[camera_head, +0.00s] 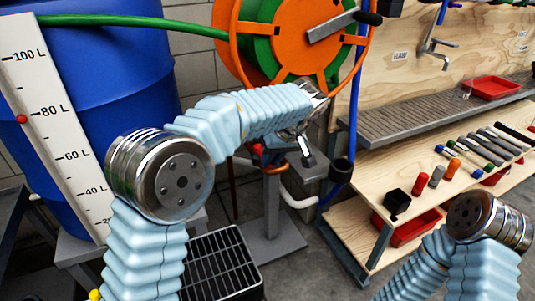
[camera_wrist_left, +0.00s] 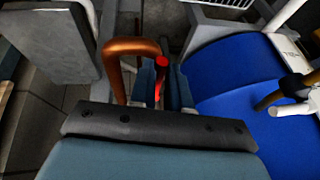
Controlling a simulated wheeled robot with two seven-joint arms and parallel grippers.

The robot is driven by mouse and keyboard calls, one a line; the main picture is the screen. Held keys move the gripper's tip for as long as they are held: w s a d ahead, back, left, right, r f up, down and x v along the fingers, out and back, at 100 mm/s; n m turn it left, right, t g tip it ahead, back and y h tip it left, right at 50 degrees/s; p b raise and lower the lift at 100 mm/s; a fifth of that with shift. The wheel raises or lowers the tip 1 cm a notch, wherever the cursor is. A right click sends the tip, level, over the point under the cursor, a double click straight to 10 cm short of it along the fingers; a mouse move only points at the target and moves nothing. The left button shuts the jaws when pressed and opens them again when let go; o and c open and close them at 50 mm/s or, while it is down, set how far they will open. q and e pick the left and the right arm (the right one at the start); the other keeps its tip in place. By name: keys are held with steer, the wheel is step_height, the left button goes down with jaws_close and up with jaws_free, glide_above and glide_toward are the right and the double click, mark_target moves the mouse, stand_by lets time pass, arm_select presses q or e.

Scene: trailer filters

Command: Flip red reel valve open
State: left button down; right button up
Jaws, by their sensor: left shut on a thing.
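The red valve handle (camera_wrist_left: 160,88) shows in the left wrist view as a narrow red piece between the two blue fingers of my left gripper (camera_wrist_left: 161,82). The fingers are shut on it. An orange-brown curved pipe (camera_wrist_left: 112,62) stands just left of the fingers. In the head view my left arm reaches across to below the orange and green hose reel (camera_head: 330,55). There the arm and wrist largely hide the valve, and its handle angle is unclear. My right arm shows at the lower right, but its gripper is out of view.
A blue barrel (camera_head: 110,75) with a white litre scale (camera_head: 55,125) stands at the left. At the right is a wooden workbench (camera_head: 405,165) with tools, a black cube (camera_head: 397,202) and red trays. A black grate (camera_head: 222,265) lies low in the middle.

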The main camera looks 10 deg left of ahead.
arm_select(q)
steer(key=shift+w+d, duration=0.1)
stand_by(0.5)
steer(key=c, duration=1.1)
jaws_free()
steer(key=p+v, duration=0.2)
steer(key=v, duration=1.2)
steer(key=shift+w, duration=0.1)
steer(key=shift+d+f, duration=0.1)
